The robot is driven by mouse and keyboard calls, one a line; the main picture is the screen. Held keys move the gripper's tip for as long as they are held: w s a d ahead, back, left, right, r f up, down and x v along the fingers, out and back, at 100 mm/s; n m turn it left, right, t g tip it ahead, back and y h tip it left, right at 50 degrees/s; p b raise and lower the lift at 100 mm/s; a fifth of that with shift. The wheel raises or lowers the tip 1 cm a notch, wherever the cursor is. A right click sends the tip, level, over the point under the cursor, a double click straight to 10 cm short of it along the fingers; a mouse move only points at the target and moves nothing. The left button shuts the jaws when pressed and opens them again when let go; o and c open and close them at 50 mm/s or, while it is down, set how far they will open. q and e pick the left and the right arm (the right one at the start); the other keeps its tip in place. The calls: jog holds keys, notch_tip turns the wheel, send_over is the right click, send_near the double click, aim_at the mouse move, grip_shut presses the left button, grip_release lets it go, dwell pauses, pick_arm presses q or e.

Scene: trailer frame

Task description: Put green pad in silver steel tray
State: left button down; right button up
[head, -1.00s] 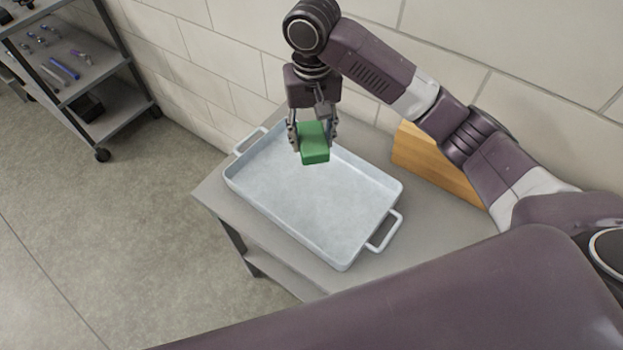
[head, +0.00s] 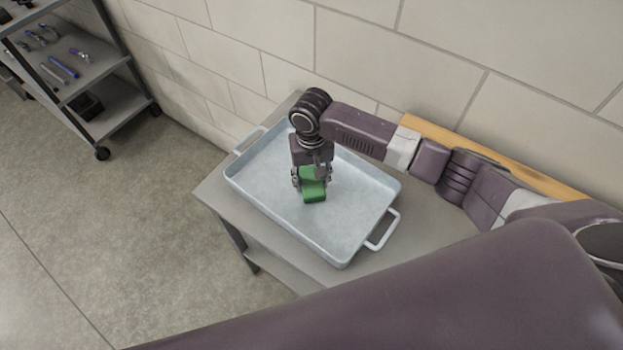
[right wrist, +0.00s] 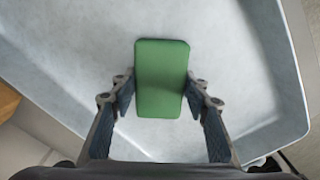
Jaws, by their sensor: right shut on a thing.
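The green pad (head: 313,190) is held between the fingers of my right gripper (head: 312,182), low inside the silver steel tray (head: 345,232). In the right wrist view, the pad (right wrist: 161,78) lies between the two fingers (right wrist: 160,98), over the tray's pale floor (right wrist: 70,45). I cannot tell whether the pad touches the tray floor. The tray sits on a grey table, with a handle at each end. My left gripper is not in view.
The grey table (head: 420,225) has bare room to the right of the tray. A wooden block (head: 500,165) stands against the wall behind my right arm. A shelf cart (head: 115,110) with several tools is at the far left.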

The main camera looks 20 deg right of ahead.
aim_at(311, 181)
jog(key=shift+f, duration=0.15)
jog(key=o, duration=1.1)
jog(key=shift+o, duration=0.2)
notch_tip(311, 181, up, 12)
jog(key=b, duration=0.1)
